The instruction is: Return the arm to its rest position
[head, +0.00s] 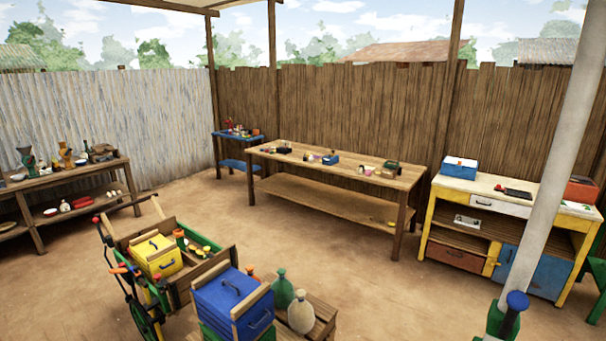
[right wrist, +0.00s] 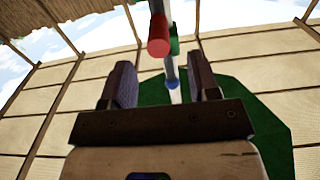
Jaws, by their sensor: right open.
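My right gripper (right wrist: 160,78) shows in the right wrist view with its two dark fingers apart. I see nothing held between them. A pole-like shape with red, green and blue parts shows beyond the fingers, over a dark green area; I cannot tell how far off it is. Neither gripper shows in the head view. My left gripper is in no view.
A long wooden table (head: 330,160) with small items stands at the back. A cart (head: 207,265) carries a yellow box (head: 157,254); a blue box (head: 232,301) is nearer. A yellow-framed workbench (head: 464,188) stands right, a shelf table (head: 72,182) left. Dirt floor between is clear.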

